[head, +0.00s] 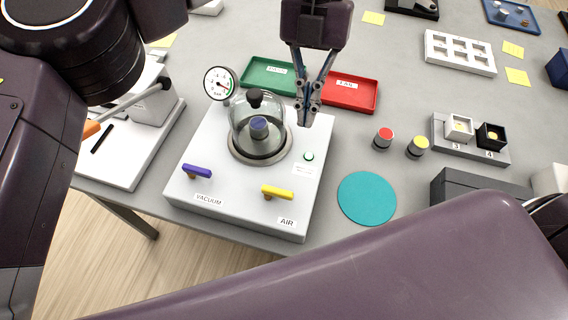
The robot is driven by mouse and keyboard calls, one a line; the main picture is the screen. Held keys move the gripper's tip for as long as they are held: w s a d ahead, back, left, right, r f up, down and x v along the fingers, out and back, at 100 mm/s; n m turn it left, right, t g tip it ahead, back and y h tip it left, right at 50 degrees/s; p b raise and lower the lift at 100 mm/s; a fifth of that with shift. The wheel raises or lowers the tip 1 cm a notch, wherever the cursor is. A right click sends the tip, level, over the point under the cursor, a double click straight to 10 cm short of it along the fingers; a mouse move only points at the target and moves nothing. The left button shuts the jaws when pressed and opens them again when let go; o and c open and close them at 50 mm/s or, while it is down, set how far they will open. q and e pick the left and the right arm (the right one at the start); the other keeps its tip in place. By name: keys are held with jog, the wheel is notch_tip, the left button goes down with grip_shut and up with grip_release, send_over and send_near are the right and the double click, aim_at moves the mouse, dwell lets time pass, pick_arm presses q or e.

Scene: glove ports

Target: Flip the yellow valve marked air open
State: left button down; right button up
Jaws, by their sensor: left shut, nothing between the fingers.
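The yellow valve handle (278,192) sits on the near right part of the white vacuum station (240,220), above the label AIR (287,222). Its bar lies roughly crosswise, slightly lower at its right end. My left gripper (305,118) is shut and empty, pointing down over the back right part of the station, beyond the yellow handle and apart from it. My right gripper is out of view.
A purple handle (197,171) marked VACUUM is left of the yellow one. A glass bell jar (244,131) with a dial gauge (218,83) stands behind. Green (268,76) and red (365,99) trays lie behind; a teal disc (367,198) lies to the right.

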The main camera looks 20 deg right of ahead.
aim_at(277, 195)
pick_arm(q)
jog(key=shift+w+a+r+y, duration=0.3)
jog(key=shift+w+a+r, duration=0.1)
jog(key=shift+a, duration=0.15)
jog(key=shift+f, duration=0.15)
jog(key=p+x, duration=0.3)
jog(key=x, duration=0.6)
jog(key=shift+a+f, duration=0.1)
jog(key=shift+f, duration=0.2)
jog(key=shift+s+a+p, duration=0.35)
jog(key=shift+s+p, duration=0.15)
jog(key=shift+s, duration=0.05)
jog(key=shift+s+a+p, duration=0.35)
jog(key=shift+s+p, duration=0.15)
jog(key=shift+s, duration=0.05)
jog(key=shift+s+a+f, duration=0.15)
jog(key=shift+s+a, duration=0.2)
jog(key=shift+s, duration=0.25)
jog(key=shift+s, duration=0.1)
jog(key=shift+m+t, duration=0.3)
